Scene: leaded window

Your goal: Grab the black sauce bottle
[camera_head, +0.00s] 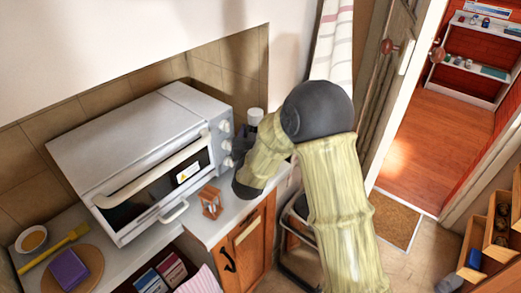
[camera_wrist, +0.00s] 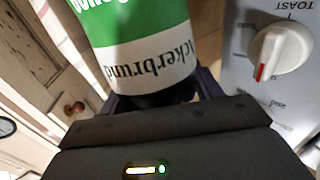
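A bottle (camera_wrist: 145,50) with a green and white label fills the upper middle of the wrist view. The printing appears upside down there. Its dark part (camera_wrist: 158,97) lies between the two fingers of my gripper (camera_wrist: 160,103), one on each side. I cannot tell whether the fingers press on it. In the head view a bottle with a white cap (camera_head: 255,114) stands at the right end of the counter beside the oven. My arm hides most of it there, and my fingers are not clear in that view.
A silver toaster oven (camera_head: 140,150) stands close left of the bottle; its knob (camera_wrist: 280,52) is near my gripper in the wrist view. A small wooden-framed object (camera_head: 210,201) sits on the counter before the oven. A striped cloth (camera_head: 331,45) hangs behind. Floor is open at right.

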